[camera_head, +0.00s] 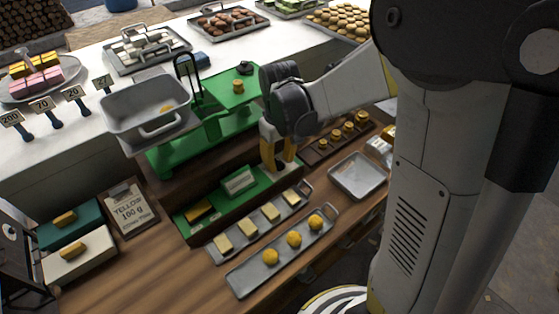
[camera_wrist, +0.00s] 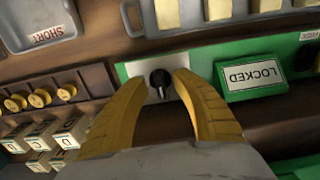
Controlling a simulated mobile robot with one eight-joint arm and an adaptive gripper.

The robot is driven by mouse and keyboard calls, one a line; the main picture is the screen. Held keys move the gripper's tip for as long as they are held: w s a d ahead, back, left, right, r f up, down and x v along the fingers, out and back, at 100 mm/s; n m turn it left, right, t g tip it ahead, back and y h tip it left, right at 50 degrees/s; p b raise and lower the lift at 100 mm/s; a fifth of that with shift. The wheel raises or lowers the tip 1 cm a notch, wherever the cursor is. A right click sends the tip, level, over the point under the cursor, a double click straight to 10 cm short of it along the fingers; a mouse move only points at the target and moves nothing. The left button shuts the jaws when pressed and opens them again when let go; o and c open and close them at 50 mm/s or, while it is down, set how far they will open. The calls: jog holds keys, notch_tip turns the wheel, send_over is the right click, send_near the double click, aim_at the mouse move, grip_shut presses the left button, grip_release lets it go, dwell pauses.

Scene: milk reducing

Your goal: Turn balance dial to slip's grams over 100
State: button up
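A black dial knob (camera_wrist: 160,82) sits on a white plate on the green front panel (camera_wrist: 200,62) in the wrist view. My gripper (camera_wrist: 163,80) has its two yellow fingertips on either side of the knob, apart from each other; I cannot tell whether they touch it. In the head view my gripper (camera_head: 281,168) points down at the right end of the green panel and hides the knob. The green balance (camera_head: 190,145) carries a grey pan (camera_head: 117,104) with something yellow inside.
A rack (camera_head: 316,151) of brass weights and a grey "SHORT" tray (camera_wrist: 38,24) are near. Trays of butter pieces (camera_head: 223,243) and yellow balls (camera_head: 271,256) lie in front. Bare wood is at lower left.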

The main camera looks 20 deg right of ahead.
grip_shut()
jog(key=shift+n, duration=0.3)
jog(key=n, duration=1.1)
jog(key=shift+n, duration=0.3)
dwell(0.4)
grip_release()
